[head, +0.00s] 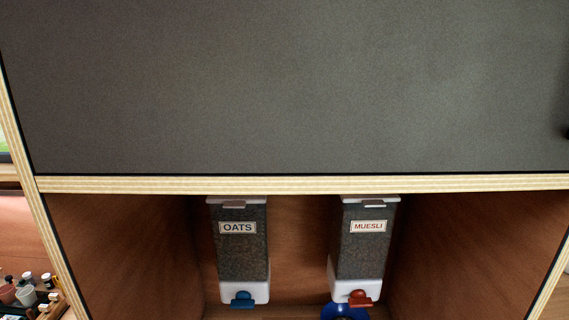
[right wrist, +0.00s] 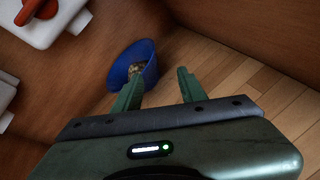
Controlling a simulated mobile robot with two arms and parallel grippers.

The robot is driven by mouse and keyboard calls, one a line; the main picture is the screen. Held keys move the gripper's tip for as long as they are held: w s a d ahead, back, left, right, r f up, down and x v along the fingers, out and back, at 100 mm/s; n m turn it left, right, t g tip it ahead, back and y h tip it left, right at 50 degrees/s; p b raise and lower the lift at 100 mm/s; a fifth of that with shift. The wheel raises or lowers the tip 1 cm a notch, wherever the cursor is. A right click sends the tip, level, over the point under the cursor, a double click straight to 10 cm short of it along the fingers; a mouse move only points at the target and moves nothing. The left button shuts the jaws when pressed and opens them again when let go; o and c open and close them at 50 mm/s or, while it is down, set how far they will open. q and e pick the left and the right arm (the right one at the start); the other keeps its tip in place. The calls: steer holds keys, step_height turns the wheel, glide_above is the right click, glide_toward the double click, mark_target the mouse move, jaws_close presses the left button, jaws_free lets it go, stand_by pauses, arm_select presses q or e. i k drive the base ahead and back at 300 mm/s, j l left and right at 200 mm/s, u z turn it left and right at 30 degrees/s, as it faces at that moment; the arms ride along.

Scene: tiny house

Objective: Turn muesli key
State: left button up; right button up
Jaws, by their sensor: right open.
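The muesli dispenser (head: 365,240) hangs on the right in the wooden cubby, with a red label and a red key (head: 359,299) on its white base. In the right wrist view the red key (right wrist: 36,10) shows at the top left on its white base (right wrist: 60,25). A blue bowl (head: 344,312) sits below the dispenser; in the right wrist view the bowl (right wrist: 134,66) holds some brownish contents. My right gripper (right wrist: 157,82) is open and empty, its fingers close to the bowl and apart from the key. My left gripper is not in view.
The oats dispenser (head: 240,245) with a blue key (head: 242,299) hangs to the left. Cubby walls stand on both sides, and a grey panel (head: 290,90) is above. A crate of small bottles (head: 45,300) is at the lower left.

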mark_target(358, 299)
steer(key=k+j, duration=0.1)
steer(key=k, duration=0.3)
steer(key=k+j, duration=0.15)
steer(key=k, duration=0.3)
